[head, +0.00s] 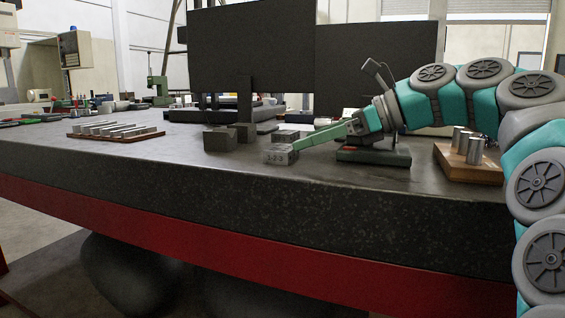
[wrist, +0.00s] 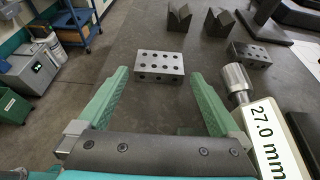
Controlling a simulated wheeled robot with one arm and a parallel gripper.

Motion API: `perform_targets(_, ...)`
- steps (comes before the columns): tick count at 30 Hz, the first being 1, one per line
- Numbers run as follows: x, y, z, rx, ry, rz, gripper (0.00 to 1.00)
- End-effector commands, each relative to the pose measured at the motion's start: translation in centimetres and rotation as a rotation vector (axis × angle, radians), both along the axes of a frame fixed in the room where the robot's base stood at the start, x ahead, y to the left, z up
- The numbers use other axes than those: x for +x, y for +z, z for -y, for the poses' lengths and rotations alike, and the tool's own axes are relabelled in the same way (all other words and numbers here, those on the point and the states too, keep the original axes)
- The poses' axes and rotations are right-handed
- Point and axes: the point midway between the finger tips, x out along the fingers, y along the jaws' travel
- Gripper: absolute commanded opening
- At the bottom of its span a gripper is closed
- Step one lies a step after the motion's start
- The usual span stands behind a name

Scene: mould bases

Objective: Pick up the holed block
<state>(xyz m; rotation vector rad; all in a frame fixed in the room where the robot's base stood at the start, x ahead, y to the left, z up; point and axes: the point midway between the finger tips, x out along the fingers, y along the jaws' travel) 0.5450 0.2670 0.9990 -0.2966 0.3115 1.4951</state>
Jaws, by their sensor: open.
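A grey steel block with rows of round holes (wrist: 159,66) lies flat on the dark table top. In the wrist view it is just beyond and between the fingertips of my gripper (wrist: 160,76), whose green fingers are spread wide with nothing held. In the head view the holed block (head: 280,155) sits near the table's front edge, at the tips of my gripper (head: 296,147). Whether a finger touches it I cannot tell. A second holed block (wrist: 250,55) lies further right, and it also shows behind the first in the head view (head: 286,135).
Two dark V-blocks (wrist: 180,19) (wrist: 219,22) stand beyond the holed block. A metal cylinder (wrist: 237,79) and a "27.0 mm" label (wrist: 273,140) are close to the right finger. A wooden base with metal pins (head: 466,165) stands at right. The table left of the block is clear.

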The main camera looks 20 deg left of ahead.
Motion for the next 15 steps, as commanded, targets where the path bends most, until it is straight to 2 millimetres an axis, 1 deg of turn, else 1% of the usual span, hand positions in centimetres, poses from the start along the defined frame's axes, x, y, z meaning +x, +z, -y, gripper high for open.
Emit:
perform_targets(1,-0.1,-0.4,-0.9,-0.002,0.005,-0.001,1.0)
perform_targets(3,0.0,-0.6,-1.4,-0.002,0.005,-0.001,1.0)
perform_targets(11,0.1,-1.1,-2.7,-0.001,0.003,-0.001,1.0)
perform_targets(15,0.1,-2.0,-4.6,-0.003,0.006,-0.002,1.0)
